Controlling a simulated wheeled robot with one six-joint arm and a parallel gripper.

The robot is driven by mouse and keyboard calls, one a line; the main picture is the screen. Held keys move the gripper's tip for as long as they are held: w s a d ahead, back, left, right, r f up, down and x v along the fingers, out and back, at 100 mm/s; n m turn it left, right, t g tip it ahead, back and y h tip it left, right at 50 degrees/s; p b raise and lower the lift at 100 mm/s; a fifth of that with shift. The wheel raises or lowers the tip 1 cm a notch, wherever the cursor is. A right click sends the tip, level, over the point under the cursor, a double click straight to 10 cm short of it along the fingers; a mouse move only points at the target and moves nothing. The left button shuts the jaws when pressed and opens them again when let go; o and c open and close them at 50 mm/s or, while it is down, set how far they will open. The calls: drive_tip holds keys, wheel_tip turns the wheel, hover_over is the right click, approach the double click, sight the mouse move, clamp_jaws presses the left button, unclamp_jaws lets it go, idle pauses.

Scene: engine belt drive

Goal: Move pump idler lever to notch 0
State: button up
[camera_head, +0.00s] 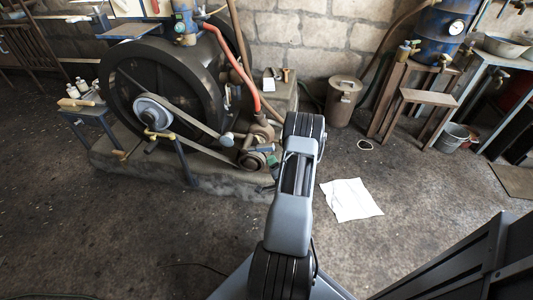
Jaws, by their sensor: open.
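A belt drive stands at the left: a large dark flywheel (165,85) with a light hub pulley (152,112), and a belt (195,122) running right to a small pump (252,158). A pale round knob (227,140) sits beside the pump; it may belong to the pump idler lever, but I cannot tell. A lever with a wooden handle (160,135) stands in front of the hub. Notch marks are too small to read. My arm rises through the middle, and its upper end is just right of the pump. My gripper is hidden behind the arm.
The engine stands on a low concrete plinth (180,182). A small side table (82,108) with bottles is at the left. A white sheet (351,199) lies on the floor right of my arm. A lidded can (343,102) and wooden stands (408,95) are behind. The front left floor is clear.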

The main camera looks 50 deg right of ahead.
sight(266, 150)
drive_tip(key=b+x, duration=0.1)
drive_tip(key=x, duration=0.7)
drive_tip(key=shift+w+d+b, duration=0.1)
drive_tip(key=shift+w+b, duration=0.25)
clamp_jaws()
